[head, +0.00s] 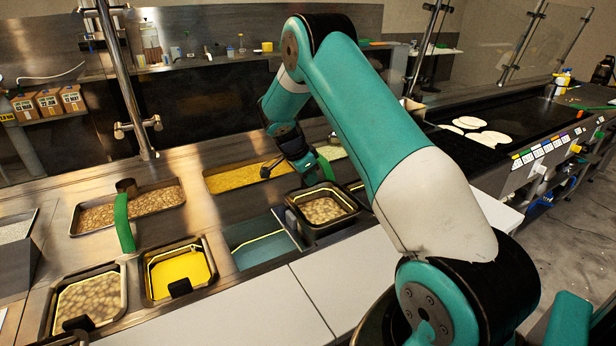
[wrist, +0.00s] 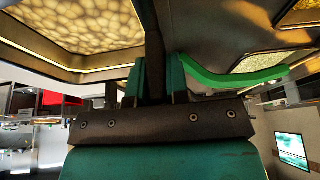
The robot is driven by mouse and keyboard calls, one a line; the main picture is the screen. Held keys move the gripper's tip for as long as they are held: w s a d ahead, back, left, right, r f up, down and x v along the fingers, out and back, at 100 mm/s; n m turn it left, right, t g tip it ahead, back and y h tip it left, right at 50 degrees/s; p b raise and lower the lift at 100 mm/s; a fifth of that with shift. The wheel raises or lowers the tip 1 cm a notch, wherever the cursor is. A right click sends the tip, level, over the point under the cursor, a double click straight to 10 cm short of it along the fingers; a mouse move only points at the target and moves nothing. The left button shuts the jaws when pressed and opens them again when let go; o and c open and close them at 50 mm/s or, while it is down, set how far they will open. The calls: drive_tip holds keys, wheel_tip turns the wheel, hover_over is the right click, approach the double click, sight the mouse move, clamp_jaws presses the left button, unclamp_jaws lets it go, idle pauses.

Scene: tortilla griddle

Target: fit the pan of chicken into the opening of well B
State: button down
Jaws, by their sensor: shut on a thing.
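The pan of chicken (head: 338,224) is a dark-rimmed square metal pan with pale, lumpy filling, near the middle of the head view. My gripper (head: 306,168) is at its far side. In the wrist view its fingers (wrist: 155,78) are closed on a dark part beside the pan, whose filling (wrist: 90,25) shows at upper left. The pan appears raised above the counter. An empty square opening (head: 258,244) with a blue-grey inside, apparently well B, lies just left of the pan. The pan overhangs its right edge. No well letter is readable.
A pan of yellow filling (head: 178,270) sits left of the opening, with another pale-filled pan (head: 88,302) farther left. Long trays of beans (head: 130,208) and yellow food (head: 245,178) lie behind. A green handle (head: 123,222) stands up. The white counter front (head: 255,315) is clear.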

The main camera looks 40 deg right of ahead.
drive_tip(key=shift+f+b, duration=1.55)
drive_tip(key=shift+f, duration=0.55)
drive_tip(key=c, duration=1)
unclamp_jaws()
drive_tip(key=shift+c, duration=0.2)
drive_tip(key=shift+r, duration=0.1)
drive_tip(key=b+v, duration=0.1)
drive_tip(key=v, duration=1.6)
drive_tip(key=shift+r+b, duration=0.2)
drive_tip(key=shift+b, duration=0.2)
